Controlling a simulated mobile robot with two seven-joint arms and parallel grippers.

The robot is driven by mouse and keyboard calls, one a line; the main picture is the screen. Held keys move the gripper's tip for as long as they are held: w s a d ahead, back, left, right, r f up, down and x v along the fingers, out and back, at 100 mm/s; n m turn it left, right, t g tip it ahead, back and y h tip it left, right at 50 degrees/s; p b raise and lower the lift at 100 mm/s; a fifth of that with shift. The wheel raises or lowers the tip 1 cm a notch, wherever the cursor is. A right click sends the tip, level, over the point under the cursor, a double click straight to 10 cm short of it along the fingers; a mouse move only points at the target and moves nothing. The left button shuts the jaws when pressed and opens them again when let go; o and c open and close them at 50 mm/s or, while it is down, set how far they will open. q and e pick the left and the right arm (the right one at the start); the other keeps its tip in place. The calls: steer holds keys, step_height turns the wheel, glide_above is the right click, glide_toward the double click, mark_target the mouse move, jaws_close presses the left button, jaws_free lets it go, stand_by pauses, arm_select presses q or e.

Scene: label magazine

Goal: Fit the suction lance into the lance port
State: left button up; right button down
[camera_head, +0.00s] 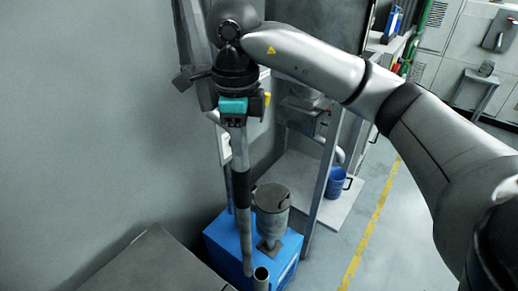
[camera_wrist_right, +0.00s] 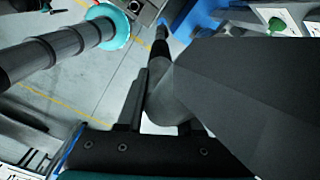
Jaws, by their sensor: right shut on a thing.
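The suction lance (camera_head: 239,155) is a long, thin grey tube with a dark band partway down. It hangs almost upright below my right gripper (camera_head: 236,118), which is shut on its upper part. Its lower end reaches down in front of the blue box (camera_head: 226,246). A short open-topped grey tube (camera_head: 261,274) stands just right of that end at the bottom edge. It may be the lance port, but I cannot tell. In the right wrist view, the fingers of my right gripper (camera_wrist_right: 160,115) close around a grey rounded piece. My left gripper is out of view.
A grey canister (camera_head: 271,205) stands on the blue box. A metal frame post (camera_head: 322,180) and a blue mug (camera_head: 336,182) on a low pale shelf are to the right. A grey surface (camera_head: 150,265) fills the lower left. Open floor with a yellow line lies right.

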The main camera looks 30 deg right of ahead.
steer(key=s+a+n+b, duration=0.5)
steer(key=a+n+b, duration=0.2)
steer(key=a, duration=0.7)
steer(key=shift+s+r+n, duration=0.2)
steer(key=shift+r+n, duration=0.05)
steer(key=shift+n, duration=1.05)
steer(key=shift+a+b, duration=0.1)
steer(key=shift+b, duration=0.25)
step_height(320, 180, down, 4)
steer(key=b, duration=0.4)
steer(key=shift+r, duration=0.1)
